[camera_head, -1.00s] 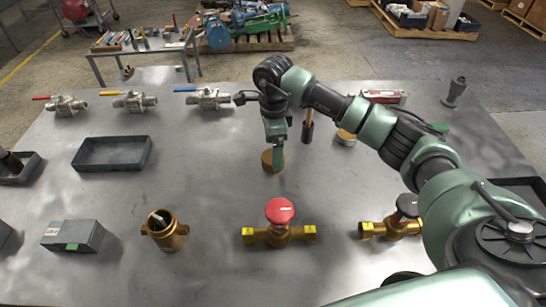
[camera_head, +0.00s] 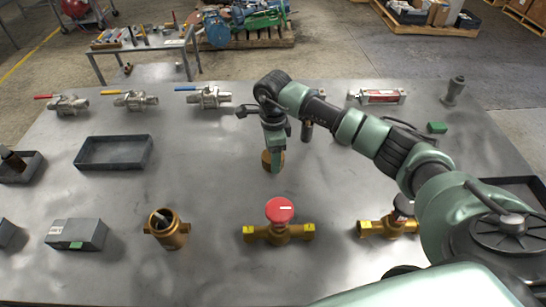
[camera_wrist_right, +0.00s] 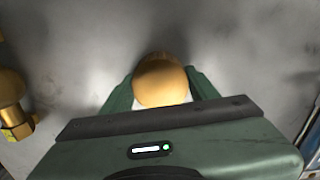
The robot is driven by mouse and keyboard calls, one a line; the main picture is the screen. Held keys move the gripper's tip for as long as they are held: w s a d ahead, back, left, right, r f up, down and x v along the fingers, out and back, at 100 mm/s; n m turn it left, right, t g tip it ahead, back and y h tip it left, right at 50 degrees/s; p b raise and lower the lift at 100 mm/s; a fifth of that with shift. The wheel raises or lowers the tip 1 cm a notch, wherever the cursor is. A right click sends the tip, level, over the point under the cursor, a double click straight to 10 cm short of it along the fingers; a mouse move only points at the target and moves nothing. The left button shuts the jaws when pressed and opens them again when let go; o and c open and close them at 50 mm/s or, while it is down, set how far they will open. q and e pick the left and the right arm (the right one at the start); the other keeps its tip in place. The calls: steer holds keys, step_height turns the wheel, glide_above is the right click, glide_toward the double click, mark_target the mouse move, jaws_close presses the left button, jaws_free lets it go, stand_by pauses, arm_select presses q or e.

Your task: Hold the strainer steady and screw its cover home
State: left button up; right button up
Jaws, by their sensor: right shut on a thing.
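The strainer (camera_head: 168,228) is a brass body with side ports. It stands upright at the front left of the steel table, its top open and something pale inside. The round brass cover (camera_head: 267,160) is near the table's middle, apart from the strainer. My right gripper (camera_head: 274,164) points down and is shut on the cover. The right wrist view shows the cover (camera_wrist_right: 160,80) between the two green fingers. I cannot tell whether the cover still touches the table. My left gripper is not in view.
A brass valve with a red handwheel (camera_head: 280,210) stands between cover and front edge. Another brass valve (camera_head: 385,227) is to its right. A grey box (camera_head: 77,234) is left of the strainer. An empty dark tray (camera_head: 114,152) lies behind; several ball valves (camera_head: 205,98) line the back.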

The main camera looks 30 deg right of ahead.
steer(key=shift+r, duration=0.1)
